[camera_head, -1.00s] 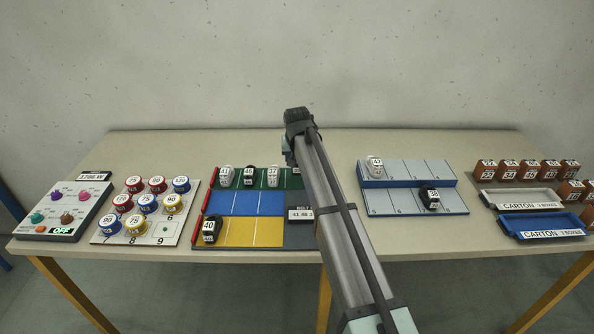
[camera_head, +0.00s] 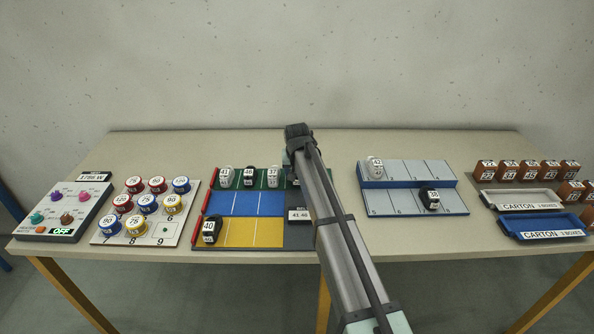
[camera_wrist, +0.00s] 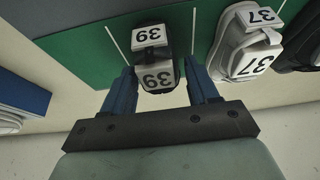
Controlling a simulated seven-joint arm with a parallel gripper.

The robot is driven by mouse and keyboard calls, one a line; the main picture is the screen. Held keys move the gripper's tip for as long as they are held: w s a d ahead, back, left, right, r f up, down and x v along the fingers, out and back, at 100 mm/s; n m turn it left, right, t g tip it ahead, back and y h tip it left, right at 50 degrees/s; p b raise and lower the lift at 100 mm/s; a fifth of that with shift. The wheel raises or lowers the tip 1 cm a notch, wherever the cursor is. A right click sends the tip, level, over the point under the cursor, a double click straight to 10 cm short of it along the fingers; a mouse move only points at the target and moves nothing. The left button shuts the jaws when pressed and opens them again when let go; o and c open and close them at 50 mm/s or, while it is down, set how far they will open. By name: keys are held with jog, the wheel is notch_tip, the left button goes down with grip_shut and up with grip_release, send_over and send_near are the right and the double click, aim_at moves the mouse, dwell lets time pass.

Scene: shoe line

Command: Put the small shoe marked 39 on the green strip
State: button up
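The shoe marked 39 (camera_wrist: 158,74), dark with white label patches, is over the green strip (camera_wrist: 85,65) between two white lines in the wrist view. It appears to stand on the strip, though its underside is hidden. My gripper (camera_wrist: 160,68) has its blue fingers on either side of it, with a narrow gap showing on each side, so the gripper looks open around the shoe. In the head view my arm hides the shoe; the green strip (camera_head: 237,184) shows to the left of the arm.
The white shoe 37 (camera_wrist: 248,42) stands close beside my right finger. Other shoes stand along the green strip. Blue (camera_head: 245,204) and yellow (camera_head: 240,232) strips lie in front, with shoe 40 (camera_head: 211,229) on yellow. A grey-blue rack (camera_head: 413,173) stands to the right.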

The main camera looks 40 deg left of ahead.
jog(key=shift+o, duration=1.3)
jog(key=v, duration=1.2)
jog(key=shift+r, duration=0.15)
